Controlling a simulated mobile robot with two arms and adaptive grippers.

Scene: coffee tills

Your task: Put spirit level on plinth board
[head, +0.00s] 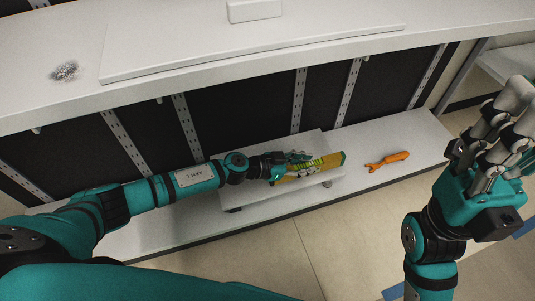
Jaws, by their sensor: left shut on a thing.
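A yellow-green spirit level (322,167) lies over a small raised white board (250,199) on the low shelf. My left gripper (297,168) is shut on its left part, and the fingers hide some of it. The level runs slightly up to the right, with its far end free. I cannot tell whether it touches the board or is just above it. The task's plinth board may be this raised board or the low shelf (410,135) under it. My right gripper (503,122) is open and empty at the right, above the floor.
An orange tool (387,161) lies on the low shelf, right of the level. A white counter (300,55) overhangs the shelf, with a white block (254,10) and a grey crumpled thing (65,72) on it. Dark slotted panels stand behind. The tiled floor in front is clear.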

